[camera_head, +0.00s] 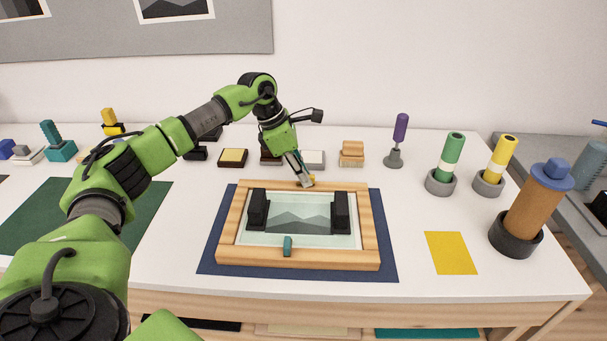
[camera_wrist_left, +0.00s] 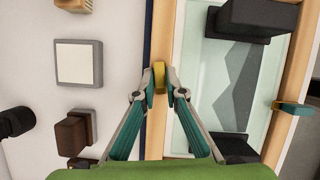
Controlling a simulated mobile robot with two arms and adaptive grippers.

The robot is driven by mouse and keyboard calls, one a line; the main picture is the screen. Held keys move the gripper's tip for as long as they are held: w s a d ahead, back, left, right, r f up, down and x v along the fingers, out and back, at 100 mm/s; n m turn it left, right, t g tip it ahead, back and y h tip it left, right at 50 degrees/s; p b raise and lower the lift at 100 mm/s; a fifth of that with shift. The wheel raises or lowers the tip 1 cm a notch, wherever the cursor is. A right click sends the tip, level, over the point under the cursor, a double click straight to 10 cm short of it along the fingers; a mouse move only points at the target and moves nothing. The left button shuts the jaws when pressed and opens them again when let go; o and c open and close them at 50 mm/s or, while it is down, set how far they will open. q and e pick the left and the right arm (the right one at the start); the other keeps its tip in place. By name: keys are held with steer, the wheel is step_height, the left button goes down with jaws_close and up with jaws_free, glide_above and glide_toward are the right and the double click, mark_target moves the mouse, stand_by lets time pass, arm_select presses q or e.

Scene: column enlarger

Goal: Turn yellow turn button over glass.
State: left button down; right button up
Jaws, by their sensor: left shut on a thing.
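The yellow turn button (camera_wrist_left: 159,77) sits on the far rail of the wooden frame (camera_wrist_left: 159,134). In the head view it is mostly hidden by my left gripper (camera_head: 305,182). In the left wrist view my left gripper (camera_wrist_left: 159,92) has its fingertips closed on the two sides of the yellow button. The glass (camera_head: 290,240) lies inside the frame over a grey mountain picture, with a black block (camera_head: 258,210) on its left and another (camera_head: 341,212) on its right. A teal turn button (camera_head: 288,245) is on the near rail, reaching over the glass edge. My right gripper is not in view.
The frame rests on a dark blue mat (camera_head: 391,266). Several small blocks stand behind it, including a white-topped one (camera_head: 313,159) and a wooden one (camera_head: 351,153). A purple-handled tool (camera_head: 400,128) and upright cylinders stand at the right. A yellow sheet (camera_head: 450,253) lies flat.

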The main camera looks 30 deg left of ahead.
arm_select(q)
steer(key=n, duration=0.1)
steer(key=n+t, duration=0.1)
steer(key=n, duration=0.1)
steer(key=shift+s+d+y, duration=0.15)
steer(key=shift+d+y, duration=0.05)
steer(key=shift+y, duration=0.2)
steer(key=n, duration=0.1)
steer(key=n+y, duration=0.1)
steer(key=n+b, duration=0.1)
steer(key=n, duration=0.1)
steer(key=shift+s+d+t, duration=0.1)
steer(key=shift+d+t, duration=0.2)
steer(key=n+y+b, duration=0.1)
steer(key=n, duration=0.1)
steer(key=n+y+b, duration=0.1)
steer(key=n, duration=0.2)
steer(key=shift+d+y, duration=0.3)
steer(key=shift+d, duration=0.1)
steer(key=shift+d+r+n+y+b, duration=0.15)
steer(key=shift+n+y+b, duration=0.4)
steer(key=shift+n, duration=1.55)
steer(key=c, duration=2.1)
jaws_free()
steer(key=shift+d, duration=0.1)
